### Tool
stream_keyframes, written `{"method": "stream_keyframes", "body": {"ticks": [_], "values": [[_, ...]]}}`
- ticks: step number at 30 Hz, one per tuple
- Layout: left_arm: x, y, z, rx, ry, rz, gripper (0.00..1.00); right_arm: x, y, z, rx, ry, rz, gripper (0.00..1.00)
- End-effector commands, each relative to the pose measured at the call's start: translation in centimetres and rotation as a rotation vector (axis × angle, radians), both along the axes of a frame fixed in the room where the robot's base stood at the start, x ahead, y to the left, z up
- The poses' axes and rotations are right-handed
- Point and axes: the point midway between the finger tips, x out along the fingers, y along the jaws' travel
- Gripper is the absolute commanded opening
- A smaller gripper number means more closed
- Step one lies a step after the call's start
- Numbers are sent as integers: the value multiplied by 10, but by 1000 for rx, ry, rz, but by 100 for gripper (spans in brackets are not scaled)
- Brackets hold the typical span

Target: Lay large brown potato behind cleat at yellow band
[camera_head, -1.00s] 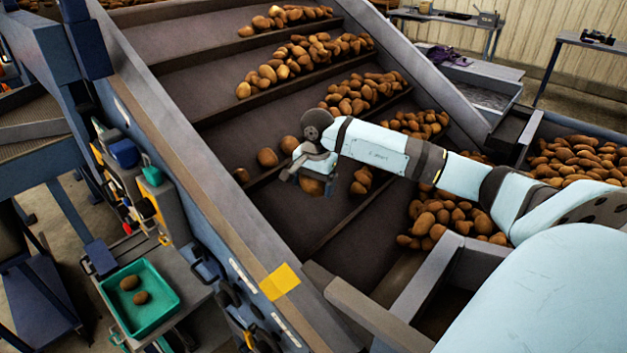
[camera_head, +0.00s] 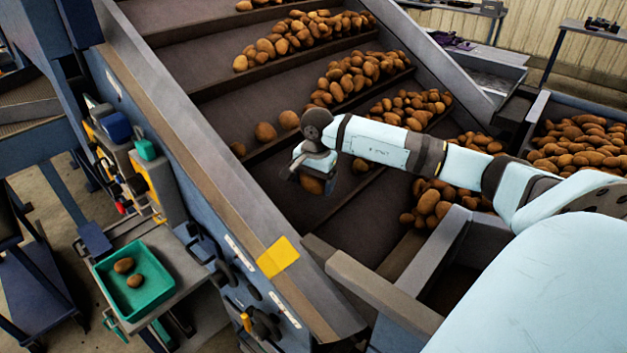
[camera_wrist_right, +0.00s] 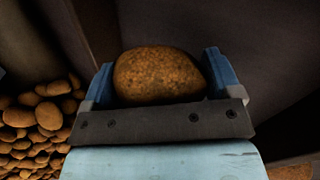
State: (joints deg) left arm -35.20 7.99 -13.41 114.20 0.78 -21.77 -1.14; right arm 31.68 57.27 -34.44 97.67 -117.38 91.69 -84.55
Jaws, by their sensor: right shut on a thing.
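My right gripper (camera_head: 314,184) is shut on a large brown potato (camera_head: 311,186), holding it over the dark belt. In the right wrist view the potato (camera_wrist_right: 160,75) sits between the two blue fingers of the gripper (camera_wrist_right: 160,80). I cannot tell how high above the belt it is. The yellow band (camera_head: 278,256) is on the belt's near side rail, below and left of the gripper. A cleat (camera_head: 338,212) crosses the belt just below and right of the held potato, running toward the rail near the band. My left gripper is not in view.
Heaps of potatoes (camera_head: 362,72) lie along the cleats on the far side of the belt. A few loose potatoes (camera_head: 265,132) lie up the belt. A green tray (camera_head: 170,290) with two potatoes stands left of the rail. The belt near the band is bare.

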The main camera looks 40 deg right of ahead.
Motion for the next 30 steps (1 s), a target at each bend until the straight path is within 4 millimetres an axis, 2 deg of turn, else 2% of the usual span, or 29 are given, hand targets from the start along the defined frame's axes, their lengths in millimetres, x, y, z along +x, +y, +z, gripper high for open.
{"method": "stream_keyframes", "body": {"ticks": [2, 3, 5, 12, 16, 30], "values": [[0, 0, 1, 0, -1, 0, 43, 0, 0, 1, 0, 0, 0, 56], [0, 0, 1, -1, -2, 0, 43, 0, 0, 1, 0, 0, 0, 88], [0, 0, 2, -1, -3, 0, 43, 0, 0, 1, 0, 0, 0, 100], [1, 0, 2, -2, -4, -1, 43, 0, 0, 2, 0, 0, 0, 100], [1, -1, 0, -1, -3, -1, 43, 0, 0, 13, -1, -3, 1, 100], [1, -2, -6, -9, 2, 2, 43, -6, -2, 112, -1, -4, 1, 100]]}}
